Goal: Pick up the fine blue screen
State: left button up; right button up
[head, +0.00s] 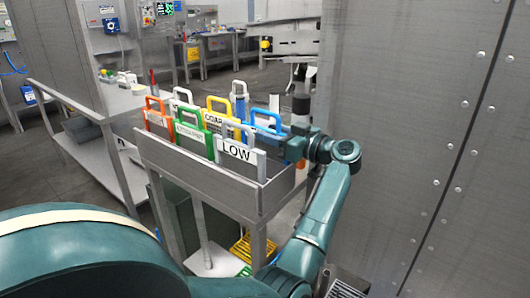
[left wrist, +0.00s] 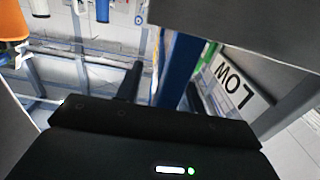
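The blue screen (head: 266,117) stands in the right part of a grey rack, its blue handle raised above the rack's edge. Its label is hidden, so I cannot read whether it says fine. My left gripper (head: 290,149) is at the right end of this screen, with the wrist coming in from the right. In the left wrist view a blue bar (left wrist: 180,68) runs between the two dark fingers (left wrist: 163,92). A gap shows on the left of the bar, so the gripper looks open around it. My right gripper is not in view.
The grey rack (head: 225,187) also holds a white LOW screen (head: 237,137), a green screen (head: 191,127), an orange screen (head: 156,112), a yellow screen (head: 217,104) and white ones behind. A metal wall (head: 430,150) stands close on the right. A bench (head: 92,160) is at left.

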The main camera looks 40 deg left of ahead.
pick_arm(q)
jog(key=shift+c, duration=0.4)
grip_shut()
jog(key=shift+r, duration=0.1)
